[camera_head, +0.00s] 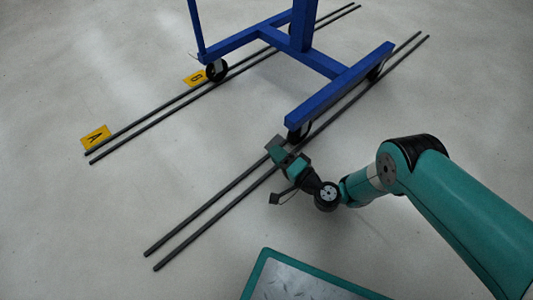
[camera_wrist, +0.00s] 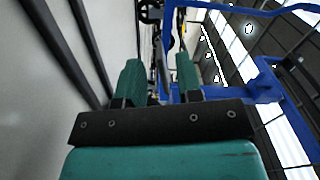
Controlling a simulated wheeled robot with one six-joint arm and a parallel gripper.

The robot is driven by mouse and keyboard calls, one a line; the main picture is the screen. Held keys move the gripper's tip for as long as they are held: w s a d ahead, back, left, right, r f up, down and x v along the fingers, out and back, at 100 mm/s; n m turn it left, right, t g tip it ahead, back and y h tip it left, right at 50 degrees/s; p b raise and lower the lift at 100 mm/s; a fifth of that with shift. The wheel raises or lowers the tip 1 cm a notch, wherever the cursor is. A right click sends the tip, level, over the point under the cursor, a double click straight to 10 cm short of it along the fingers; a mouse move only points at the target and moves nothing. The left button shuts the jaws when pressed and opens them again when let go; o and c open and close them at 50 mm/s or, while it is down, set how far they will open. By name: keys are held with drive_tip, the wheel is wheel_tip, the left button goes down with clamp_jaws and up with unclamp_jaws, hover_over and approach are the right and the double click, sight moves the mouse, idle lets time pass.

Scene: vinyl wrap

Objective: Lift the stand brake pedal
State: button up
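The blue stand (camera_head: 325,95) rests on black caster wheels at the top centre of the head view. Its nearest caster (camera_head: 298,131) is just beyond my gripper (camera_head: 281,149). In the wrist view, the teal fingers of my gripper (camera_wrist: 160,75) stand apart, with a thin grey piece seen between or behind them. I cannot tell whether they touch it. A dark wheel-like part (camera_wrist: 150,12) shows at the top of the wrist view, beside the blue frame (camera_wrist: 265,85). I cannot pick out the brake pedal clearly; the gripper may partly hide it.
Two pairs of dark floor rails run diagonally, one near (camera_head: 205,215) and one far (camera_head: 150,115). Yellow markers A (camera_head: 95,137) and B (camera_head: 195,78) lie by the far rails. Open pale floor lies around. My teal-edged base is at the bottom.

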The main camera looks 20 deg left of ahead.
drive_tip(key=shift+w+a+f+b, duration=0.15)
drive_tip(key=shift+w+a+b, duration=0.05)
drive_tip(key=shift+a+b, duration=0.3)
drive_tip(key=shift+w+a+f+b, duration=0.1)
drive_tip(key=shift+w+a+b, duration=0.05)
drive_tip(key=shift+a+b, duration=0.35)
drive_tip(key=shift+r+b+x, duration=0.15)
drive_tip(key=shift+b+x, duration=0.3)
drive_tip(key=shift+x, duration=0.25)
drive_tip(key=shift+r+b+x, duration=0.15)
drive_tip(key=shift+b+x, duration=0.3)
drive_tip(key=shift+x, duration=0.25)
clamp_jaws()
